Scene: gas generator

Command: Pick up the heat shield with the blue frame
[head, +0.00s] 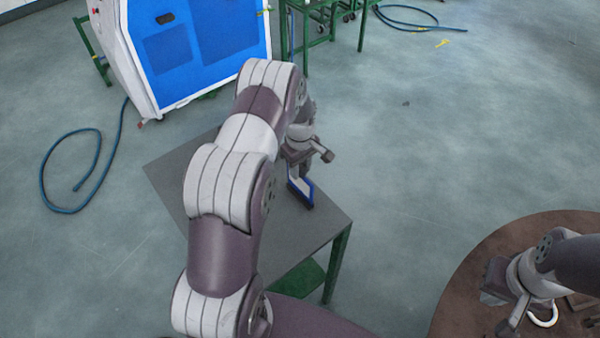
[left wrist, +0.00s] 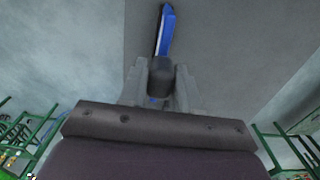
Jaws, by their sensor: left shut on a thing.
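The heat shield with the blue frame (head: 305,191) stands on edge at the right side of the grey table, mostly hidden behind my left gripper. In the left wrist view its blue, dark-edged frame (left wrist: 167,36) runs up from between the fingers. My left gripper (head: 299,168) is shut on it; the fingers also show in the left wrist view (left wrist: 160,82). I cannot tell whether the shield's lower edge touches the table. My right gripper (head: 508,306) is over the brown round table at lower right; its jaw opening is unclear.
The grey table (head: 170,172) with green legs is otherwise bare where visible; my left arm covers much of it. A blue-and-white machine (head: 195,45) stands behind it. A white ring-like item (head: 545,318) lies on the brown table (head: 470,262). Hoses (head: 85,180) lie on the floor.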

